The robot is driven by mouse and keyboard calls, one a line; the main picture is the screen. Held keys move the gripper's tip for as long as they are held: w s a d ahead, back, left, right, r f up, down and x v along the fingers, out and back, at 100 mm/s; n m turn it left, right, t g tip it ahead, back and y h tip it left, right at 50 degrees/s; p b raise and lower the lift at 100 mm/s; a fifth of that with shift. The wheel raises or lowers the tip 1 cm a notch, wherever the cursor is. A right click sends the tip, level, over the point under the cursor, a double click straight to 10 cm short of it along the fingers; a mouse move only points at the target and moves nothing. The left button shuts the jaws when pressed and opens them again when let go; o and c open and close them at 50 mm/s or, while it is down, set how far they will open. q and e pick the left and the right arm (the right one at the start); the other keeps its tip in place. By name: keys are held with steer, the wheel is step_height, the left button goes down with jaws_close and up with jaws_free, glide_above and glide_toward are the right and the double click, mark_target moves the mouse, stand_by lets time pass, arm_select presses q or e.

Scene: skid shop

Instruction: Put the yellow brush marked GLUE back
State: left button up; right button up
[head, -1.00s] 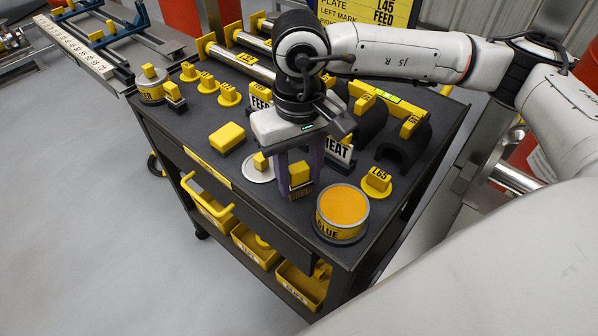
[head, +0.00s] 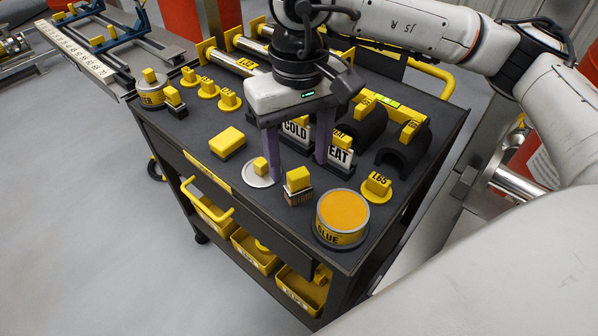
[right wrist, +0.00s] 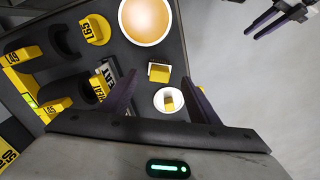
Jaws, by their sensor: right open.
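A yellow block-handled brush with a brown lower part (head: 298,180) stands upright on the dark cart top, beside the GLUE tin (head: 341,236). The lettering on its brown part is too small to read. It also shows in the right wrist view (right wrist: 158,72). My right gripper (head: 298,170) is open, with purple fingers pointing down behind the brush. The brush looks clear of both fingers. In the right wrist view, the brush lies beyond the gap between the fingers (right wrist: 160,88). My left gripper (right wrist: 266,22) shows small at the top right of that view, over the floor.
A white disc with a yellow knob (head: 259,180) sits close to the left finger. COLD (head: 295,130) and HEAT (head: 340,156) signs stand close to the right finger. A yellow block (head: 227,140) and L65 piece (head: 377,186) are nearby. Black half-round cradles stand at right.

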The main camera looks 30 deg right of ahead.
mark_target(299, 174)
step_height(299, 174, up, 6)
stand_by(1.5)
